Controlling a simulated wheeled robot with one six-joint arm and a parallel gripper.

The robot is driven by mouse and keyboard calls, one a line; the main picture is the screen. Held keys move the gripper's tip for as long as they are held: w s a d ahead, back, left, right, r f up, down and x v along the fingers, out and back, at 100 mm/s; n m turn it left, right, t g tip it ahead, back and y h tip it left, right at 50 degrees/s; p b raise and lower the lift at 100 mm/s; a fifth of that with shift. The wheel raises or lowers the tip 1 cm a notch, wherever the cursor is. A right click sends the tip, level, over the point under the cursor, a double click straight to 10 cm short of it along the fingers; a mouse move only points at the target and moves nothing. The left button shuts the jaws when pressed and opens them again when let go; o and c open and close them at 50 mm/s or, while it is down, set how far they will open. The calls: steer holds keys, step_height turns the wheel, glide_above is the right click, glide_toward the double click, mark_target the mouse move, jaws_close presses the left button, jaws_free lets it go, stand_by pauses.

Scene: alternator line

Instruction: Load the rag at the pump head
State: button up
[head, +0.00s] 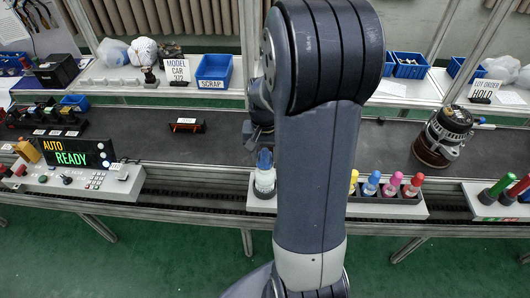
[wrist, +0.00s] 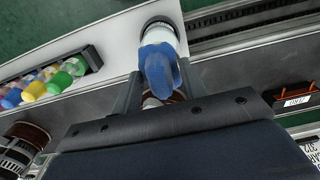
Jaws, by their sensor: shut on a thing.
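My gripper (wrist: 160,84) is shut on the blue rag (wrist: 158,62), which is bunched between its two fingers in the wrist view. The rag's far end lies over the top of a white round container (wrist: 161,24), which I take for the pump head; whether they touch or how hard is unclear. In the head view the blue rag (head: 264,158) shows just above the white container (head: 264,181), at the left end of a pale bench strip. My arm hides most of my gripper there.
A rack of coloured-cap bottles (head: 391,187) stands right of my arm. An alternator (head: 443,137) sits on the dark belt (head: 385,145) at right. A small orange-black part (head: 187,125) lies on the belt at left, near the lit control panel (head: 75,152). Belt between them is mostly clear.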

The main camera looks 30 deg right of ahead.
mark_target(265, 153)
steer(key=shift+f+b, duration=0.65)
steer(key=shift+f, duration=0.25)
stand_by(0.5)
stand_by(0.5)
steer(key=shift+r+p, duration=2.85)
steer(key=shift+r, duration=0.75)
steer(key=shift+s+f, duration=0.1)
